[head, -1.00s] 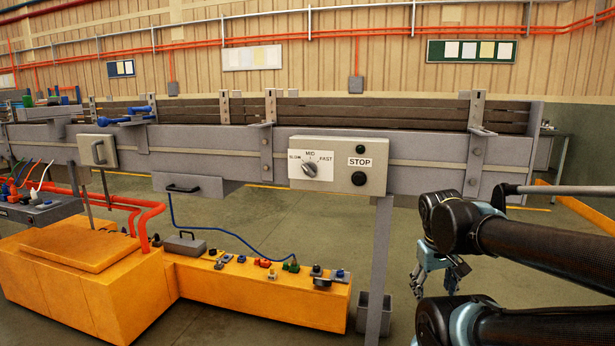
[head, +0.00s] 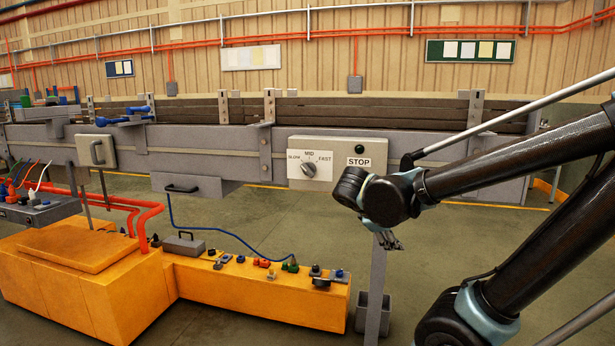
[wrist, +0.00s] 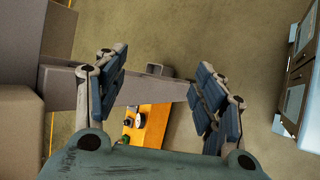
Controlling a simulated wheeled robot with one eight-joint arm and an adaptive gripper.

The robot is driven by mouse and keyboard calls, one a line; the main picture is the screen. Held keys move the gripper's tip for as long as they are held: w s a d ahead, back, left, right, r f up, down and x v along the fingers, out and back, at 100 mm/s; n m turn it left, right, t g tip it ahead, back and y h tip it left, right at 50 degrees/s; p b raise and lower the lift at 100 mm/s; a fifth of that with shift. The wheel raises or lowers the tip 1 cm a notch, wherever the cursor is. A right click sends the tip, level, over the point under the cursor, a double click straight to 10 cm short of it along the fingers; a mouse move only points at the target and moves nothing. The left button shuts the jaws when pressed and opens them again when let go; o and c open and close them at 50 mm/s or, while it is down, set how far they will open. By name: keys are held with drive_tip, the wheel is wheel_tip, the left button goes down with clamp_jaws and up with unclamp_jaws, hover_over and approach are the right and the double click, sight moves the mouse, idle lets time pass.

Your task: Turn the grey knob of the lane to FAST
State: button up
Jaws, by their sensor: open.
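The grey knob (head: 310,169) sits on a white dial plate marked SLOW, MID and FAST, on the lane's control box (head: 346,150). Its ridge looks tilted toward the upper left, but it is too small to tell its exact setting. My gripper (head: 387,240) hangs below and to the right of the box in the head view, apart from the knob and partly hidden by my arm. In the wrist view my gripper (wrist: 160,88) is open with nothing between its fingers. The knob does not show in the wrist view.
A STOP label (head: 359,162) is right of the knob; my wrist covers the place below it. The orange bench (head: 260,291) with small parts stands below the lane. A grey post (head: 376,290) runs down beside my gripper.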

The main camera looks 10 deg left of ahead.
drive_tip(key=a+r+n+t, duration=0.3)
drive_tip(key=a+r+n, duration=0.15)
drive_tip(key=a, duration=0.45)
drive_tip(key=n+t+y, duration=0.5)
drive_tip(key=n+t, duration=0.1)
drive_tip(key=t, duration=0.2)
approach(305, 173)
drive_tip(key=shift+w+d+r, duration=0.1)
drive_tip(key=shift+w+d, duration=0.05)
drive_tip(key=shift+w, duration=1.4)
drive_tip(key=shift+w+d+r, duration=0.1)
drive_tip(key=shift+w, duration=1.4)
drive_tip(key=shift+w+d+r, duration=0.1)
drive_tip(key=shift+w+d, duration=0.05)
drive_tip(key=shift+w, duration=1.4)
drive_tip(key=shift+n, duration=0.25)
drive_tip(key=shift+c, duration=0.5)
